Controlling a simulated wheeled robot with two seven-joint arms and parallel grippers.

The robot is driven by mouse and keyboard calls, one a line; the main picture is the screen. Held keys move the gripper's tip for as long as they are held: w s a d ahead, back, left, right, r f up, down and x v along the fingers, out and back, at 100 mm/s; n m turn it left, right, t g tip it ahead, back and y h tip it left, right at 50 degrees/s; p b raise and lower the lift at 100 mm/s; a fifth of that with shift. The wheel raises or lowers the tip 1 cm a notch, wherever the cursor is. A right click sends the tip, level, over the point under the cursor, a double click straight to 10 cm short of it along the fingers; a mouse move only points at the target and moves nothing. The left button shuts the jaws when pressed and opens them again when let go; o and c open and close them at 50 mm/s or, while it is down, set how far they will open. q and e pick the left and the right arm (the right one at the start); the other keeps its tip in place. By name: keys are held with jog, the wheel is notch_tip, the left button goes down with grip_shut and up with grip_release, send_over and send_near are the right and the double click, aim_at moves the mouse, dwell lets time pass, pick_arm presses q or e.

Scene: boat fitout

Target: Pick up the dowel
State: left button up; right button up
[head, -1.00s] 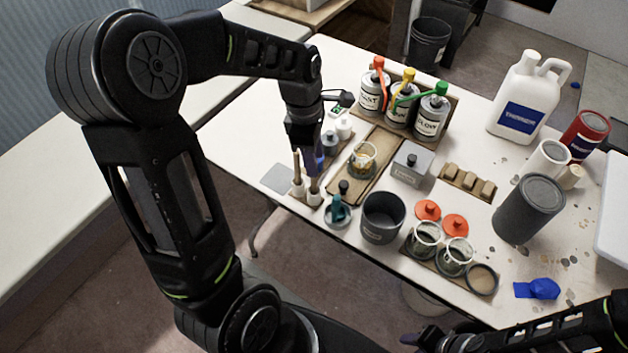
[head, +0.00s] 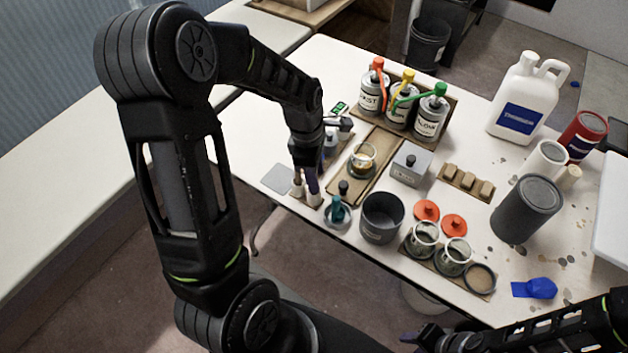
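A thin tan stick (head: 298,177), which looks like the dowel, stands upright in a white holder at the near left edge of the table. A second white holder (head: 314,198) is just right of it; what stands in it is mostly hidden. My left gripper (head: 306,176) points down right at these holders, its fingers overlapping the stick in the picture. I cannot tell whether it touches or grips the stick. My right gripper (head: 417,339) is low at the bottom edge, in front of the table, partly hidden; its opening does not show clearly.
A teal-handled item (head: 337,212) and a dark grey pot (head: 381,217) stand close to the right of the holders. A flat grey square (head: 278,179) lies left.

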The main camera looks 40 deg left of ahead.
dwell(0.4)
pick_arm(q)
grip_shut()
dwell(0.5)
